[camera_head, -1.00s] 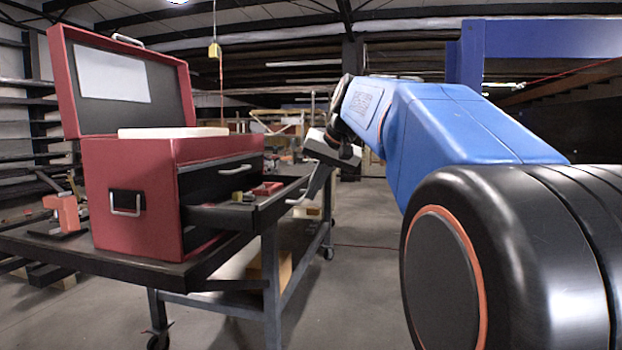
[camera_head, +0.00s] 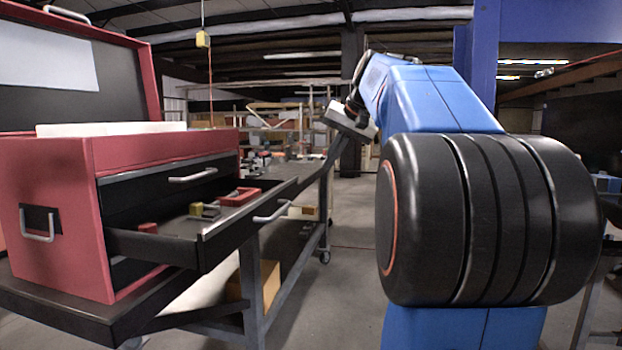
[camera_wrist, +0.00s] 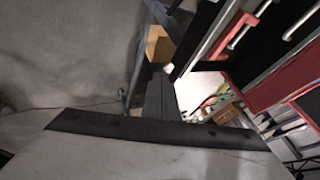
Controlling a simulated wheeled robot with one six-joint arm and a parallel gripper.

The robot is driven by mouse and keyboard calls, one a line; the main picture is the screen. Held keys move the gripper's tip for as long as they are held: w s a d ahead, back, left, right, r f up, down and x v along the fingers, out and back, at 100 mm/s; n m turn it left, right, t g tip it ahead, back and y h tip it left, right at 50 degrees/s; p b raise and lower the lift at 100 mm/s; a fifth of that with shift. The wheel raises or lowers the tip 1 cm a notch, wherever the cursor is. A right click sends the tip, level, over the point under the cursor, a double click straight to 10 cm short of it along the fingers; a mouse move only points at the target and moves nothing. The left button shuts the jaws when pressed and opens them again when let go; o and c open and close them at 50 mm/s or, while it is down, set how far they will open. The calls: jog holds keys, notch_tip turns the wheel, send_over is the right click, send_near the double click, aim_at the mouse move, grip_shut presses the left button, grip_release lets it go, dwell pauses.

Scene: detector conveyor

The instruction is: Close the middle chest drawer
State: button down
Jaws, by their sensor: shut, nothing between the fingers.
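The red tool chest (camera_head: 55,185) stands on a dark cart at the left of the head view, its lid up. Its middle drawer (camera_head: 233,240) is pulled well out, with a silver handle (camera_head: 271,213) on its front and a few small items inside. The drawer above it is shut. My gripper (camera_head: 306,183) is shut and empty, its dark fingers slanting down close to the drawer's far front corner. Whether they touch it cannot be told. In the wrist view my narrow fingers (camera_wrist: 158,80) point away from the camera, left of the red chest (camera_wrist: 265,88).
The cart (camera_head: 60,305) carries the chest, and its legs stand below the drawer. A cardboard box (camera_head: 258,280) sits on its lower shelf. Open grey floor (camera_head: 345,270) lies to the right of the cart. Racks and shelving fill the background.

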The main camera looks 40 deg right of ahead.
aim_at(240, 179)
jog(key=shift+w+a+f, duration=0.4)
jog(key=shift+w+f, duration=0.9)
jog(key=shift+w, duration=0.2)
jog(key=shift+w+a+f, duration=0.35)
jog(key=shift+w+f, duration=1)
jog(key=shift+w, duration=0.2)
jog(key=shift+w+a+f, duration=0.4)
jog(key=shift+w+f, duration=0.9)
jog(key=shift+w, duration=0.2)
jog(key=shift+a, duration=0.1)
jog(key=w+a, duration=0.4)
jog(key=w, duration=0.1)
jog(key=w+a, duration=0.4)
jog(key=w, duration=0.2)
jog(key=w+a, duration=0.4)
jog(key=w, duration=0.1)
jog(key=shift+w+a, duration=0.25)
jog(key=shift+a, duration=0.1)
